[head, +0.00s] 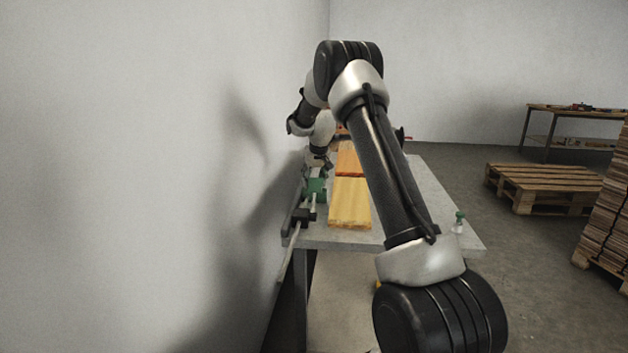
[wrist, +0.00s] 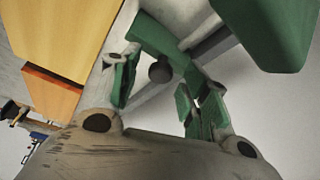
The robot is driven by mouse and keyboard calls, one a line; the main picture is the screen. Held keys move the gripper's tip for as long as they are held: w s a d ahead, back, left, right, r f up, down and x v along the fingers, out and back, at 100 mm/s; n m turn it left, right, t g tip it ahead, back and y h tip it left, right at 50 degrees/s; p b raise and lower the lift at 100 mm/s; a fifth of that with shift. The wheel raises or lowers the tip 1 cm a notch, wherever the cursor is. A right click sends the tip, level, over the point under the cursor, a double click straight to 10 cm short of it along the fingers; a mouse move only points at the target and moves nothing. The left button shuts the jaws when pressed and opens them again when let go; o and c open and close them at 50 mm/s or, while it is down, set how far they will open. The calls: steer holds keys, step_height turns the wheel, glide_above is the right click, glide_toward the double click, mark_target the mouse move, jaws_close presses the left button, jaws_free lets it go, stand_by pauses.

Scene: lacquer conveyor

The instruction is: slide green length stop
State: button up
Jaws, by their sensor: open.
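The green length stop (head: 316,188) sits on a rail along the left side of the grey table, left of the yellow board. In the wrist view, a large green block of the stop (wrist: 272,30) fills the upper right, and a smaller green part with a dark round knob (wrist: 160,71) lies to its left. My gripper (head: 324,166) is just behind the stop in the head view. In the wrist view my gripper (wrist: 158,78) is open, its green-padded fingers apart on either side of the knob. I cannot tell whether either finger touches it.
A yellow board (head: 349,203) and an orange board (head: 349,158) lie on the grey table (head: 432,204). A black clamp (head: 303,216) sits on the rail nearer me. The wall is close at left. A small green-topped item (head: 459,218) stands at the table's right edge.

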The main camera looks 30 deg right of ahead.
steer(key=d+v, duration=0.1)
steer(key=v, duration=1.1)
steer(key=shift+a, duration=0.45)
